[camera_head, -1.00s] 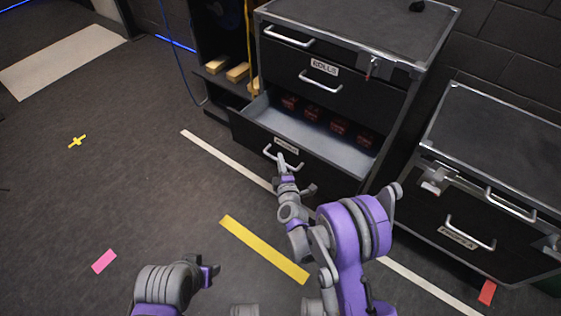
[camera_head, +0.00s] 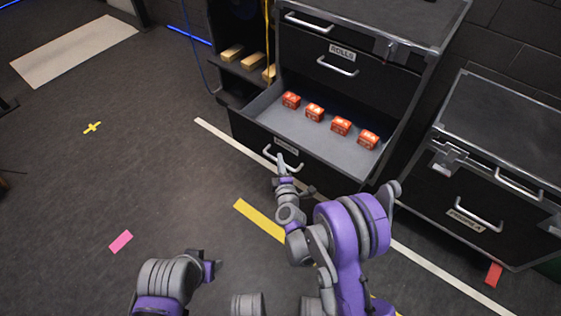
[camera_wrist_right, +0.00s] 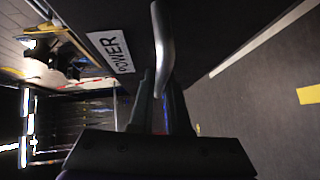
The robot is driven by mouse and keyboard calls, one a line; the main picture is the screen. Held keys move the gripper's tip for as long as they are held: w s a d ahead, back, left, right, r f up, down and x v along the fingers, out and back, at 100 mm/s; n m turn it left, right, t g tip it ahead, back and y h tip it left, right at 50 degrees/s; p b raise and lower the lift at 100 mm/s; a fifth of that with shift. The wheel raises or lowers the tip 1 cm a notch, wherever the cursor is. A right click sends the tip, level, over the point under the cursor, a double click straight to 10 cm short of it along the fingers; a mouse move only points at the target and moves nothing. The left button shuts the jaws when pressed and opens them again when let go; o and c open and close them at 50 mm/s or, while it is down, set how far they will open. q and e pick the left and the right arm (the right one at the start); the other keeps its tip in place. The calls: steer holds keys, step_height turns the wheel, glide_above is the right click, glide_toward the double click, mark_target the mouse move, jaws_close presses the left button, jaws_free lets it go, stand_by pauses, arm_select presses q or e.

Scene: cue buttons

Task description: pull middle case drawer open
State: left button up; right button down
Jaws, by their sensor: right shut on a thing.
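The black case (camera_head: 310,76) stands at the upper middle of the head view, with a drawer labelled ROLLS above. The drawer below it (camera_head: 300,119) is pulled well out and its grey floor shows. Several red-orange boxes (camera_head: 341,126) sit inside in a row. My right gripper (camera_head: 281,160) is shut on this drawer's silver handle (camera_head: 268,153).
A lower black case (camera_head: 490,150) stands at the right. A shelf with yellow blocks (camera_head: 232,53) is left of the drawer case. White, yellow (camera_head: 258,219) and pink (camera_head: 121,242) tape marks the floor. The floor at left is clear.

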steer(key=c, duration=0.9)
jaws_free()
steer(key=b+v, duration=0.2)
steer(key=v, duration=0.9)
steer(key=shift+w+r, duration=0.1)
